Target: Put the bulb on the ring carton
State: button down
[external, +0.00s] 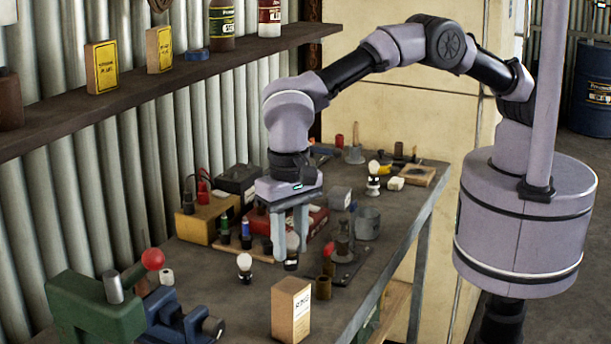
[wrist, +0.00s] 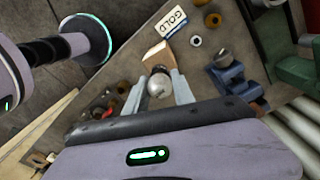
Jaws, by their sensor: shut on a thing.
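The bulb (external: 292,242) has a pale round glass and a dark base. It is upright between the fingers of my gripper (external: 290,246), which is shut on it. In the wrist view the bulb (wrist: 158,86) also sits between the fingertips (wrist: 160,78). I cannot tell whether its base is clear of the bench. The ring carton, a tan box with a pale printed label (external: 291,310), stands upright at the bench's near edge, in front of the bulb and apart from it. The wrist view shows the carton (wrist: 158,53) just beyond the bulb.
Another bulb (external: 244,263) stands left of my gripper. A brass cylinder (external: 323,287) stands right behind the carton. A red box (external: 310,217) and several small items crowd the bench behind.

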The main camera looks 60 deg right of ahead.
aim_at(289, 260)
jog(key=shift+f+b, duration=0.45)
jog(key=shift+f, duration=1.45)
jog(key=c, duration=1.1)
grip_release()
jog(key=shift+w, duration=0.1)
jog(key=shift+o, duration=0.2)
